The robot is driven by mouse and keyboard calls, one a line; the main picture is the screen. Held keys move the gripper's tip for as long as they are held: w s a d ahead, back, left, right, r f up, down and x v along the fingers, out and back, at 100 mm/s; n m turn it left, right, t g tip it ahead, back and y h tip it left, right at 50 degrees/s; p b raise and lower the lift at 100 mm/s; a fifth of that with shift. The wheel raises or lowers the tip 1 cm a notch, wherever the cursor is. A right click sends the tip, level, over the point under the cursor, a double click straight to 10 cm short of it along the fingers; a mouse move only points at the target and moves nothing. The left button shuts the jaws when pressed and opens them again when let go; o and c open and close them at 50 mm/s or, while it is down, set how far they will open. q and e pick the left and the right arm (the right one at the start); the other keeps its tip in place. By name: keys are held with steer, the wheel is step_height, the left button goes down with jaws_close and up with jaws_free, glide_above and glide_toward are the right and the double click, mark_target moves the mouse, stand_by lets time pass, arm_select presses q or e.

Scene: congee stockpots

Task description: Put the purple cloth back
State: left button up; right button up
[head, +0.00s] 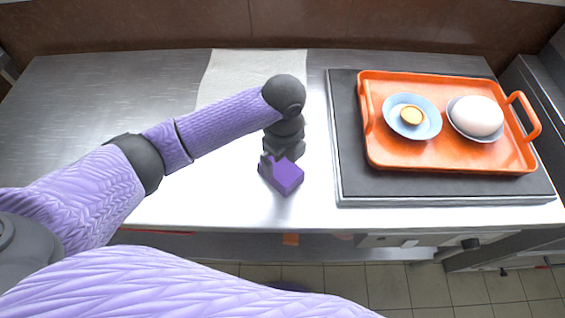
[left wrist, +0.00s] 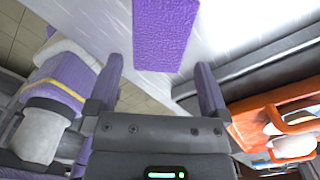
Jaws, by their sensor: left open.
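The purple cloth (head: 287,178) is a small folded block on the steel counter, near its front edge and left of the black mat. In the left wrist view the purple cloth (left wrist: 165,35) shows ahead of the fingers, its near end about between the two tips with a gap on each side. My left gripper (head: 270,160) points down at the cloth and partly covers it. Its fingers (left wrist: 159,75) are open and hold nothing. I cannot tell the exact height of the fingertips over the cloth. My right gripper is not in view.
An orange tray (head: 385,158) on a black mat (head: 348,190) stands at the right, with an egg (head: 476,115) and a yellow item (head: 412,115) on small dishes. A pale sheet (head: 232,75) lies behind the gripper. The counter's left side is clear.

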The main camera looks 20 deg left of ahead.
mark_target(283, 169)
arm_select(q)
step_height(283, 169, up, 6)
steer(key=shift+f+p, duration=0.2)
steer(key=shift+p, duration=0.45)
